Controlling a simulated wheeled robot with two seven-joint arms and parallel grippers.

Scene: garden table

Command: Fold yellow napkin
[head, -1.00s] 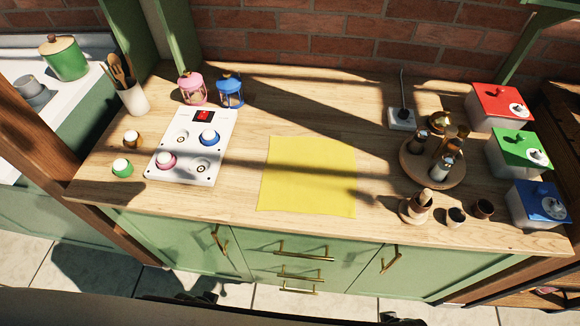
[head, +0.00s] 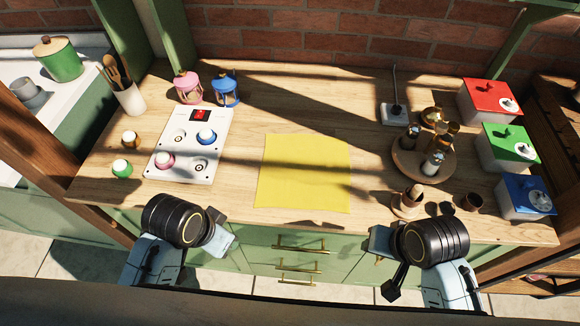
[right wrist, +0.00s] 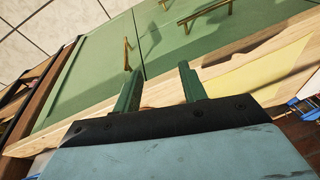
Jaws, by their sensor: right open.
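The yellow napkin (head: 302,172) lies flat and unfolded on the wooden table top, near the middle. It also shows in the right wrist view (right wrist: 268,80), at the right. My left gripper (head: 222,238) is in front of the table's front edge, left of the napkin and apart from it; its fingers are too unclear to tell open or shut. My right gripper (head: 376,240) is in front of the edge, right of the napkin and apart from it. In the right wrist view its two green fingers (right wrist: 160,88) are spread with nothing between them.
A white panel (head: 208,165) with knobs stands left of the napkin. A round wooden stand (head: 402,170) with jars and several small cups are to the right. Red (head: 478,105), green (head: 496,152) and blue (head: 516,205) lidded boxes line the right end. Table behind the napkin is clear.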

